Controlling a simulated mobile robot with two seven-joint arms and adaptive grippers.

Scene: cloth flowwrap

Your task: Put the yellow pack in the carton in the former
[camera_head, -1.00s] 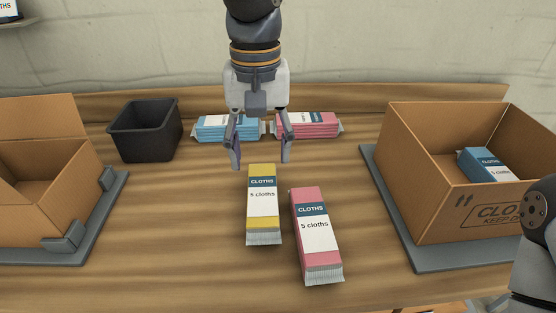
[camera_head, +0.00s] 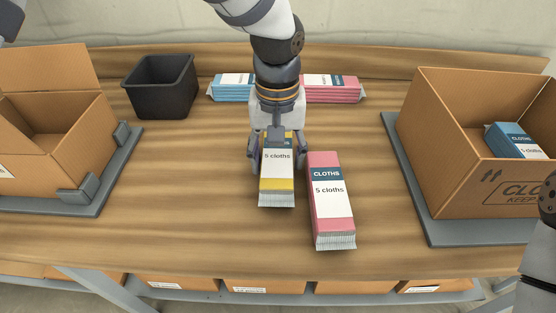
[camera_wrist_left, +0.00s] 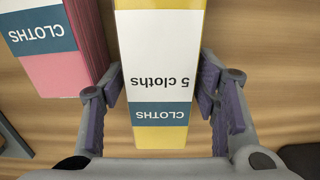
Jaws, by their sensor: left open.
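The yellow pack (camera_head: 277,185), with a white and dark blue label, lies flat on the table's middle. It also shows in the left wrist view (camera_wrist_left: 160,60). My left gripper (camera_head: 277,160) is open and lowered over the pack's far part, one finger on each side. In the left wrist view, gaps show between the fingers (camera_wrist_left: 163,95) and the pack's sides. The carton (camera_head: 60,151) at the left is open and stands in the grey former (camera_head: 91,208) with upright corner pieces. Its inside looks empty where visible. My right gripper is out of view.
A pink pack (camera_head: 331,218) lies close to the right of the yellow one. A black bin (camera_head: 160,88), a blue pack (camera_head: 232,90) and pink packs (camera_head: 331,91) stand behind. A larger carton (camera_head: 462,150) holding a blue pack (camera_head: 515,138) stands right. Table between yellow pack and former is clear.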

